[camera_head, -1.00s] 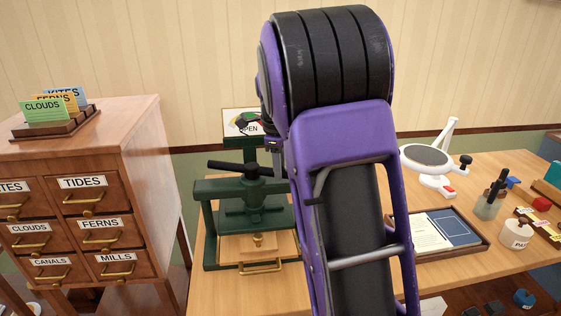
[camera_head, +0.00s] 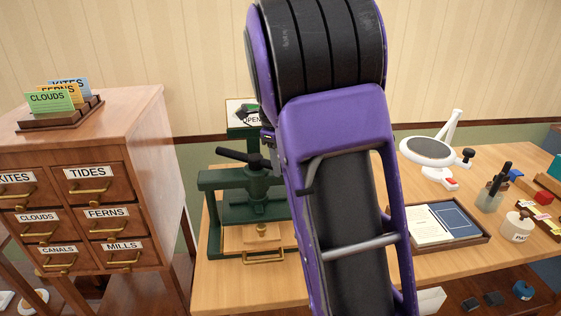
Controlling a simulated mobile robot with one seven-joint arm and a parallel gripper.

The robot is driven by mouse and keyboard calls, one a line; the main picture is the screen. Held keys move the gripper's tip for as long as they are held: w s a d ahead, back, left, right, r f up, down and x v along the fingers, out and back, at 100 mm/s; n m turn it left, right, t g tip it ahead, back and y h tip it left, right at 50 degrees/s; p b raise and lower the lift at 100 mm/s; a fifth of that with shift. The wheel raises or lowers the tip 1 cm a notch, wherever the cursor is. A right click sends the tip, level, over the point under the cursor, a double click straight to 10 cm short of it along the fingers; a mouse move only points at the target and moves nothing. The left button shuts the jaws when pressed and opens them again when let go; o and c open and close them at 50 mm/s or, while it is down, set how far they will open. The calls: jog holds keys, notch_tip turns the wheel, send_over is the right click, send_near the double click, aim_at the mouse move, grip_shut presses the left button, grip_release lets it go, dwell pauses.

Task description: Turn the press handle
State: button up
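The green press (camera_head: 211,212) stands on the wooden desk at the centre left. Its dark press handle (camera_head: 239,158) is a bar across the top of the screw, slanting from upper left to lower right. The bar's right end runs behind my purple and black arm. A wooden drawer with a brass pull (camera_head: 263,258) sits in the press base. A sign reading OPEN (camera_head: 241,115), with a dark and green pointer, stands behind the press, partly covered. My gripper is hidden behind my arm, apart from dark parts at the arm's left edge that may belong to it; its fingers cannot be made out.
A labelled drawer cabinet (camera_head: 125,150) with a card rack (camera_head: 62,118) stands left. On the desk (camera_head: 218,290), right of my arm, are a tray (camera_head: 455,243) with papers, a white round-topped stand (camera_head: 428,150), a pen cup (camera_head: 490,200) and a white pot (camera_head: 516,227).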

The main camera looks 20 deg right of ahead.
jog(key=shift+o, duration=1.2)
jog(key=shift+r, duration=0.1)
notch_tip(320, 180, up, 17)
jog(key=s+a+p, duration=0.2)
jog(key=shift+s+a, duration=0.2)
